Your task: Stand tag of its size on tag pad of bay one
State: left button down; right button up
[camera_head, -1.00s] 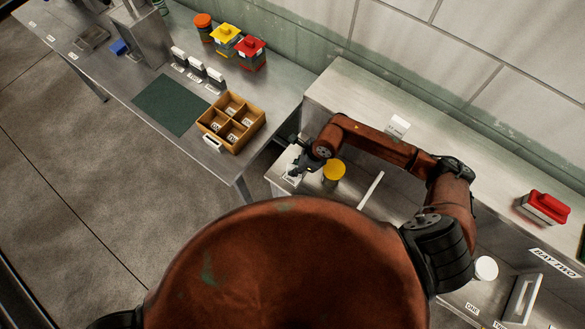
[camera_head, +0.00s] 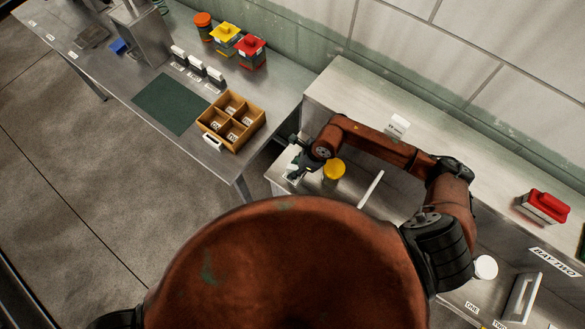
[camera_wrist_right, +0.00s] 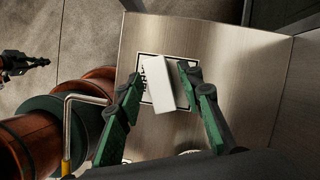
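In the right wrist view a white tag (camera_wrist_right: 160,86) is over a black-outlined pad (camera_wrist_right: 146,97) on the metal bench top, turned slightly against the outline. The green fingers of my right gripper (camera_wrist_right: 161,73) are open on either side of it, with narrow gaps showing. Whether the tag's base rests fully on the pad is hard to tell.
A yellow-lidded container (camera_head: 334,169) stands close right of my right gripper. A white divider strip (camera_head: 371,189) lies beyond it. On the left table are a wooden compartment box (camera_head: 232,145), a green mat (camera_head: 170,105) and several white tags on stands (camera_head: 197,66). A red-lidded container (camera_head: 543,206) stands far right.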

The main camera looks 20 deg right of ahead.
jog(key=b+v, duration=0.1)
jog(key=v, duration=1.1)
